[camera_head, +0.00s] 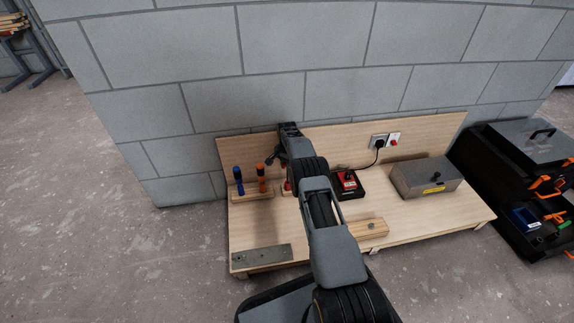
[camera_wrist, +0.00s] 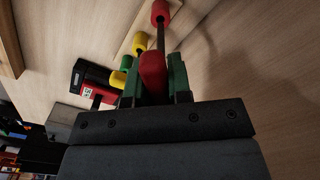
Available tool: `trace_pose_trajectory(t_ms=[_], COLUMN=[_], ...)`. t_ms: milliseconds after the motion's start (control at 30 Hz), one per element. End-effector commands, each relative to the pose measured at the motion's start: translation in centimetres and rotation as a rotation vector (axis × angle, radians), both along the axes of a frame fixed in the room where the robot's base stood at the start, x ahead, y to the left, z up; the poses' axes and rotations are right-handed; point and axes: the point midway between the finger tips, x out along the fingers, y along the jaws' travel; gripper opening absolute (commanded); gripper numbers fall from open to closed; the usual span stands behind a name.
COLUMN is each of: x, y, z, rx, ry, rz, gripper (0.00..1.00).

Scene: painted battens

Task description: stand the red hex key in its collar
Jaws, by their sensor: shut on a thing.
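My gripper (camera_wrist: 154,75) is shut on the red handle of the hex key (camera_wrist: 153,66) in the wrist view. Its thin dark shaft runs from the handle toward a short red cylinder (camera_wrist: 160,12) on a pale wooden strip, which looks like the red collar. I cannot tell whether the shaft tip is in it or only in front of it. Yellow (camera_wrist: 139,44) and green (camera_wrist: 126,63) pieces sit beside it along the strip. In the head view my arm hides most of this spot; only a bit of red (camera_head: 287,185) shows at its left edge.
A wooden block (camera_head: 252,196) holds blue- and orange-handled tools left of my arm. A red and black charger (camera_head: 347,184) and a grey metal box (camera_head: 426,178) stand to the right. A metal plate (camera_head: 262,254) lies front left. The backboard (camera_head: 340,139) rises close behind.

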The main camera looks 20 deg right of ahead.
Motion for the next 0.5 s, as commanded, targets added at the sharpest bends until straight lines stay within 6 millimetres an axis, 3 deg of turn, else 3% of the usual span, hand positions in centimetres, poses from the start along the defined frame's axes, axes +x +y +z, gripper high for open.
trace_pose_trajectory(t_ms=[500], x=[-0.01], y=[-0.03], z=[-0.59], rx=[0.000], ry=[0.000], rz=[0.000], gripper=[0.00])
